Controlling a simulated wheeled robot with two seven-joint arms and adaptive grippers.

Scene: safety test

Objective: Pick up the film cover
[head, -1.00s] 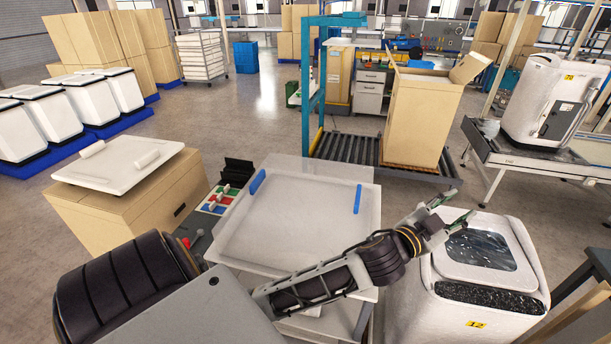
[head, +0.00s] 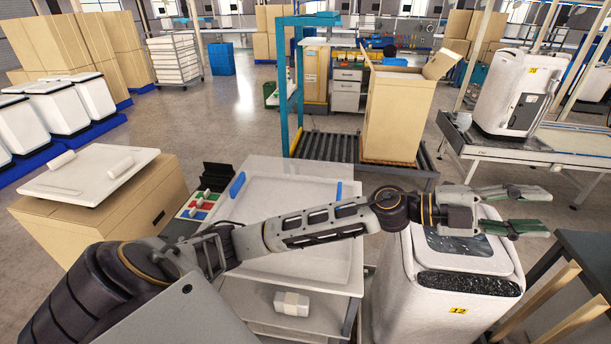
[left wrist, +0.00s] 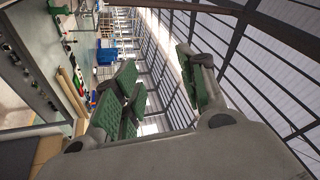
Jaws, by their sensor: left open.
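A pale, shallow tray-like cover (head: 285,190) with blue strips at its left and right edges lies on the cart in the middle of the head view. I cannot tell for certain that it is the film cover. My left forearm crosses in front of it and hides part of it. My right gripper is not in view.
A white panel with two handles (head: 85,178) lies on a cardboard box (head: 150,190) at left. A small white block (head: 292,303) sits on the cart's lower shelf. A dark table (head: 590,258) stands at right. A tall carton (head: 395,115) stands on rollers behind.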

